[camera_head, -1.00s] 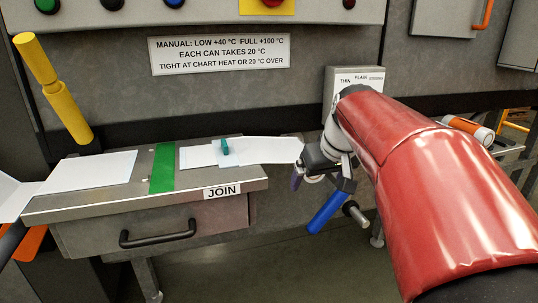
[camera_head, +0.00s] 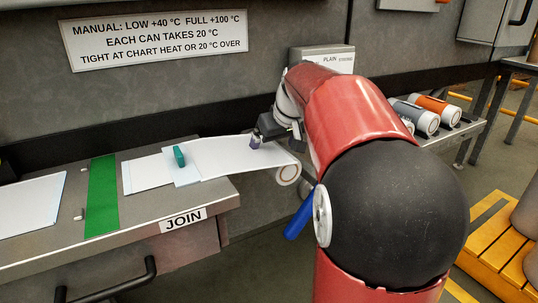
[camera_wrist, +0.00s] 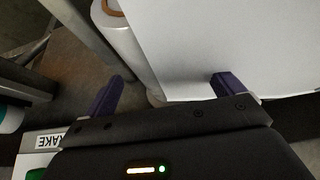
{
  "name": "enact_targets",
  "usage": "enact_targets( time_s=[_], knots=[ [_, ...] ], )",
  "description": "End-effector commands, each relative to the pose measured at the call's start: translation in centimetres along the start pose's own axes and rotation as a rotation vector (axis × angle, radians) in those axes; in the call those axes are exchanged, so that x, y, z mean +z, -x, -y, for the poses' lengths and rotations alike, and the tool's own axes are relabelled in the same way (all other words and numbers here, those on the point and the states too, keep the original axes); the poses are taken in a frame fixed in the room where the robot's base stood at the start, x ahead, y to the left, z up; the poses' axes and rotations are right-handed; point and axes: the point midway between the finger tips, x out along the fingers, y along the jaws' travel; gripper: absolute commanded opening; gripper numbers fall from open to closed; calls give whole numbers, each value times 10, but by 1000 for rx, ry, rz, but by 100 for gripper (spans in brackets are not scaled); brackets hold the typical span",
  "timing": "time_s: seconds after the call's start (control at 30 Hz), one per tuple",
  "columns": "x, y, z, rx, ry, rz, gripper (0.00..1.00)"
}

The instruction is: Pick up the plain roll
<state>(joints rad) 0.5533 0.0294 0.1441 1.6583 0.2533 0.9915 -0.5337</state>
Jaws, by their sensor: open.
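Several rolls lie on a rack to the right of my arm in the head view: a grey one (camera_head: 416,116) and an orange-banded one (camera_head: 438,109), with part of another hidden behind my arm. I cannot tell which is the plain roll. A white roll with a brown core (camera_head: 288,174) hangs at the right end of the white sheet on the bench; it also shows in the wrist view (camera_wrist: 128,45). My gripper (camera_head: 256,142) is open above the sheet (camera_head: 225,155), close to that roll, with nothing seen between its fingers.
The JOIN bench (camera_head: 225,196) carries a green strip (camera_head: 101,195) and a teal clip (camera_head: 179,155). A label box (camera_head: 340,62) reading PLAIN stands behind my arm. A yellow pallet (camera_head: 495,255) is at lower right.

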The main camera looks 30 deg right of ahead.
Motion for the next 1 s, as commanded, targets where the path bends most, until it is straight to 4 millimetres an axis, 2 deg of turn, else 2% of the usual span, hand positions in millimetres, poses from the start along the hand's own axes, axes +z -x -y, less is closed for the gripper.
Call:
enact_targets(
  time_s=[0.23,0.37,0.57,1.0],
  knots=[
    [0,-37,-1,-2,-1,2,93],
    [0,-44,-1,-1,-1,1,93],
    [0,-44,-1,0,0,0,93],
    [0,-44,-1,0,0,0,35]
  ],
)
